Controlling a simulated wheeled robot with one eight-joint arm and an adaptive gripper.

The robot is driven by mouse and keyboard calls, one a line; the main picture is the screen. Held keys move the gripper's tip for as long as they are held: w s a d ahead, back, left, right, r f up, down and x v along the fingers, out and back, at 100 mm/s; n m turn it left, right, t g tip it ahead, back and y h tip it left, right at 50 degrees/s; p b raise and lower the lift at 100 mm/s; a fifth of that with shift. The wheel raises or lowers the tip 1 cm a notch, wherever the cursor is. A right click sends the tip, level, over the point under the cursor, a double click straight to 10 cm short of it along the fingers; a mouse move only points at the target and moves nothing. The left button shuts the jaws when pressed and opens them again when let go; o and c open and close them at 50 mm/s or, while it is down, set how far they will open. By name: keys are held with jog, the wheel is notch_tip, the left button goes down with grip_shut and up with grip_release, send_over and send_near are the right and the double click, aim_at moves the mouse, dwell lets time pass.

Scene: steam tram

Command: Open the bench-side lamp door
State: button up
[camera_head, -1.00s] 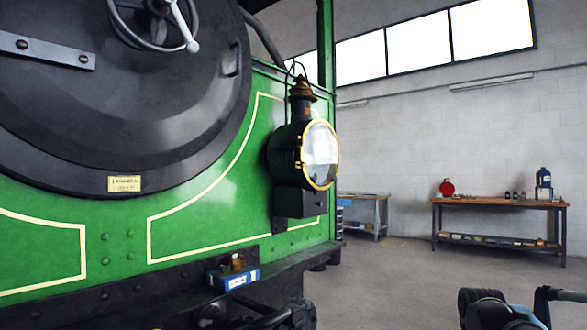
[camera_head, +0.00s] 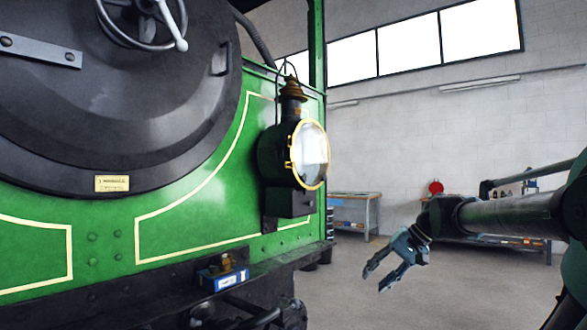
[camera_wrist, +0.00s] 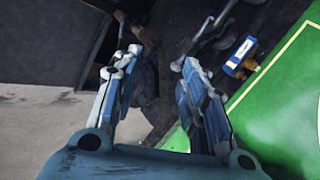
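The lamp (camera_head: 274,155) is a black lantern with a brass-rimmed round glass door (camera_head: 311,155), mounted on the green tram front. The door looks shut against the lamp body. My gripper (camera_head: 376,280) is to the right of the lamp and lower, apart from it, with its fingers spread and pointing down and left. In the wrist view my gripper (camera_wrist: 150,66) shows two blue fingers apart with nothing held between them. The lamp is not seen in the wrist view.
A blue box (camera_head: 221,279) with a brass item (camera_head: 226,262) sits on the tram's front ledge below the lamp; the box also shows in the wrist view (camera_wrist: 241,55). Workbenches (camera_head: 352,195) stand by the back wall. Open floor lies under my gripper.

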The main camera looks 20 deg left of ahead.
jog(key=w+a+r+y, duration=0.3)
jog(key=w+a+r, duration=0.15)
jog(key=r, duration=0.45)
jog(key=w+a+r+y, duration=0.2)
jog(key=w+a+r, duration=0.3)
jog(key=r, duration=0.4)
jog(key=g+y, duration=0.2)
jog(key=y, duration=0.3)
send_near(293, 165)
jog(key=a, duration=1)
jog(key=shift+w+a+r, duration=0.1)
jog(key=shift+w+a, duration=0.05)
jog(key=shift+w, duration=0.25)
jog(key=shift+c, duration=0.5)
grip_shut()
